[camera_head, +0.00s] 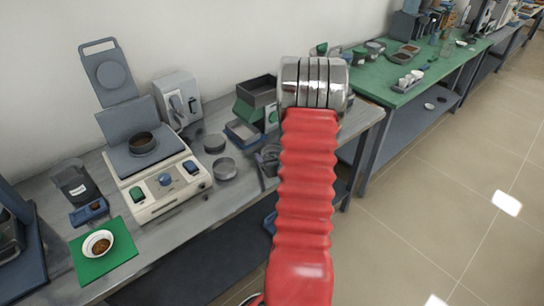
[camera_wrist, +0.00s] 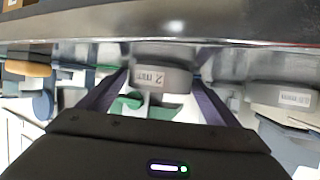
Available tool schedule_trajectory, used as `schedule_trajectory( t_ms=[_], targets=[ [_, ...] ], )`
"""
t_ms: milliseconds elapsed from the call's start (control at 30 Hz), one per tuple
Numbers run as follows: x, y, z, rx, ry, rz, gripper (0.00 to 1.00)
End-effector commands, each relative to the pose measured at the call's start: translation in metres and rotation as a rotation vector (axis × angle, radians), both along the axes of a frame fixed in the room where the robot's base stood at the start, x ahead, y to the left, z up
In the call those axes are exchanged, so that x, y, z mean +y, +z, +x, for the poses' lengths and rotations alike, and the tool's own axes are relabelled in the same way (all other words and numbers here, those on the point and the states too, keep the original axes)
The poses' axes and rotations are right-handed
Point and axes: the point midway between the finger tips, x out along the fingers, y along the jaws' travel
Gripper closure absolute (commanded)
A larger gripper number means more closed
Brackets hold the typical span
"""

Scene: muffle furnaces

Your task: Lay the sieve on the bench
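My gripper (camera_wrist: 162,65) shows in the wrist view as two dark purple fingers on a black palm. A grey round sieve (camera_wrist: 160,80) with a "2 mm" label is between the fingertips, its sides close to both. I cannot tell whether they press on it or whether it is resting or held. In the head view my gripper is hidden behind my red arm and its silver end. The grey bench (camera_head: 225,200) runs along the wall. Two round grey sieve-like pieces (camera_head: 224,168) (camera_head: 215,143) stand on it.
A beige instrument (camera_head: 165,195) with a dark round vessel (camera_head: 142,143) on top stands left. A green mat (camera_head: 122,242) with a white bowl (camera_head: 98,246) lies before it. Green and black boxes (camera_head: 250,112) stand behind. Another labelled round piece (camera_wrist: 285,97) is right in the wrist view.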

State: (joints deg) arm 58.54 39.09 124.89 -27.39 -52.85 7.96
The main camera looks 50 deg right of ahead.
Motion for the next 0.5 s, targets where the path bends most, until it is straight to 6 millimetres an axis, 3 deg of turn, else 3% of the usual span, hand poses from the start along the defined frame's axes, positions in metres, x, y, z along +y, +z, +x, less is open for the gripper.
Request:
schedule_trajectory(
  t_ms=[367, 500],
  targets=[
    [0.0002, 0.0029, -0.0001, -0.001, 0.0, -0.001, 0.14],
    [0.0062, 0.0069, -0.0096, 0.0, -0.001, 0.0, 0.14]
  ],
)
